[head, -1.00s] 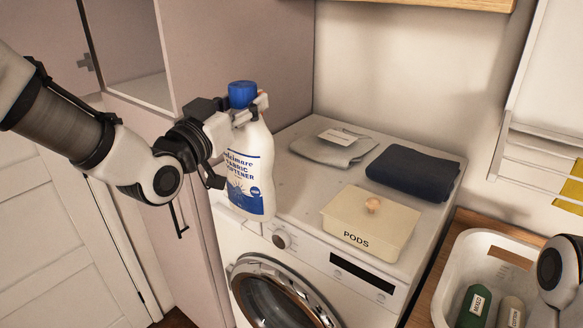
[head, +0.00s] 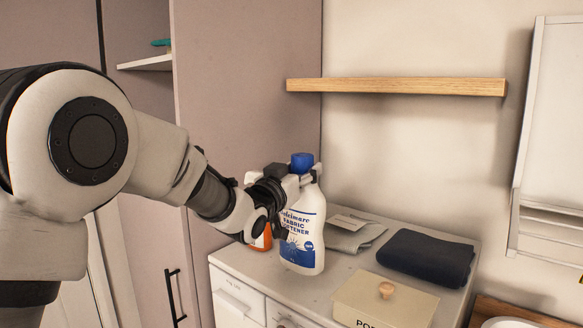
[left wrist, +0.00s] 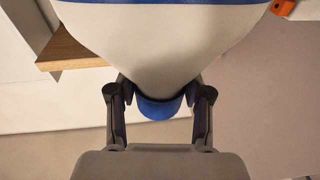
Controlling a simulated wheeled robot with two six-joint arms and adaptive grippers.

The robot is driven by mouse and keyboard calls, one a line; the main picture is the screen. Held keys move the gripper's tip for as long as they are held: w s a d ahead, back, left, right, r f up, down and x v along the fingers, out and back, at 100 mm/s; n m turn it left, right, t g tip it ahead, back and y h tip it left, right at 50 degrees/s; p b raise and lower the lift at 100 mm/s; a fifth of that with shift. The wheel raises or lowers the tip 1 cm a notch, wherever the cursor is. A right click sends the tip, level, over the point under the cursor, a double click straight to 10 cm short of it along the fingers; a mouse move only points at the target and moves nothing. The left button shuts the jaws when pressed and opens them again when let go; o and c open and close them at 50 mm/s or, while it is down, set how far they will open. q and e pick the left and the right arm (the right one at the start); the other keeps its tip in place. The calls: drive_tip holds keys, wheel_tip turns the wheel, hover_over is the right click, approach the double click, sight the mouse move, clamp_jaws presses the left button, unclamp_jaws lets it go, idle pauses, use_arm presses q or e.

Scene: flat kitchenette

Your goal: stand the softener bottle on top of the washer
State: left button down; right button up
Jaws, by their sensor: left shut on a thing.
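The softener bottle (head: 303,236) is white with a blue cap and a blue label. It is upright over the left part of the washer top (head: 345,266) in the head view; I cannot tell whether its base touches. My left gripper (head: 308,180) is shut on the bottle just below the cap. In the left wrist view the bottle (left wrist: 160,50) fills the upper middle, with its neck between the fingers of the left gripper (left wrist: 160,98). My right gripper is not in view.
A cream pods box (head: 370,300), a folded navy cloth (head: 427,257) and a grey cloth with a card (head: 352,236) occupy the washer top. An orange and white bottle (head: 263,238) stands behind my gripper. A wooden shelf (head: 395,87) hangs above.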

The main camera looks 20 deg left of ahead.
sight(302, 214)
use_arm(q)
drive_tip(key=shift+f+p, duration=0.45)
drive_tip(key=shift+f, duration=1.3)
drive_tip(key=c, duration=0.5)
unclamp_jaws()
drive_tip(key=shift+s, duration=0.1)
